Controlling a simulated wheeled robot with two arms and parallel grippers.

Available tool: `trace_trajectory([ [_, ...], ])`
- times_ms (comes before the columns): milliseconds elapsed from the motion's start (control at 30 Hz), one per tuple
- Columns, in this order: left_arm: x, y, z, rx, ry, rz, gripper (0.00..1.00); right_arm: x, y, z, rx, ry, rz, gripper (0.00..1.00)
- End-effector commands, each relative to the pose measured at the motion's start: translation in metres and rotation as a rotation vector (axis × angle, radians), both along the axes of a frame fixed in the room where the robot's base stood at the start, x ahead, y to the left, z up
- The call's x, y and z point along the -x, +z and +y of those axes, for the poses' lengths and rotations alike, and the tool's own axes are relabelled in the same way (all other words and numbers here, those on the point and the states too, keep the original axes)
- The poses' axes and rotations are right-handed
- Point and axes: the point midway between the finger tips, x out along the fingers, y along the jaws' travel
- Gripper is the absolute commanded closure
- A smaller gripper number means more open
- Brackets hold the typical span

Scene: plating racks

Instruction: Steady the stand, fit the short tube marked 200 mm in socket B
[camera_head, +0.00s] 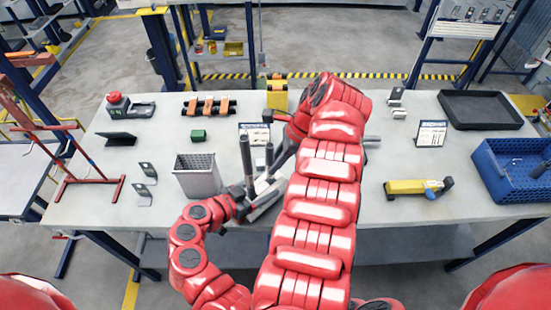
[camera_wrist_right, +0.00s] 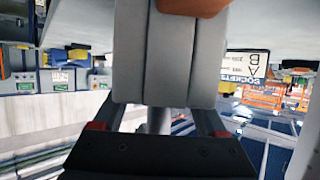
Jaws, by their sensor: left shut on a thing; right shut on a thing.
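The stand (camera_head: 266,198) is on the middle of the bench, with a pale base and dark upright tubes (camera_head: 247,160) on it. My left gripper (camera_head: 241,207) is shut on the stand's near left side. My right gripper (camera_head: 280,158) is beside the upright tubes, its arm reaching over the bench and bending back to the left. It is shut on a grey tube, seen close up in the right wrist view (camera_wrist_right: 158,118). The tube is mostly hidden in the head view, and I cannot read its marking. The sockets card (camera_wrist_right: 243,66) shows upside down, naming A and B.
A grey perforated bin (camera_head: 198,177) stands left of the stand. Right are a yellow tool (camera_head: 410,187), a black tray (camera_head: 480,110) and a blue crate (camera_head: 484,160).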

Motion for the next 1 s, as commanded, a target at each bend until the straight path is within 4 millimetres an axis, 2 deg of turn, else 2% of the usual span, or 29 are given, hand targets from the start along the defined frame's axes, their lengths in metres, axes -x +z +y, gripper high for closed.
trace_trajectory([
  [667,0.0,-0.017,0.0,0.0,0.0,-0.001,1.0,0.0,0.0,0.0,0.0,0.0,0.0,0.97],
  [700,0.0,-0.017,0.0,0.0,0.0,-0.001,0.68,0.0,0.0,0.0,0.0,0.0,0.0,0.97],
  [867,0.0,-0.017,0.0,0.0,0.0,-0.001,0.39,0.0,0.0,0.0,0.0,0.0,0.0,0.97],
  [1000,0.0,-0.017,0.0,0.0,0.0,-0.001,0.39,0.0,0.0,0.0,0.0,0.0,0.0,0.97],
])
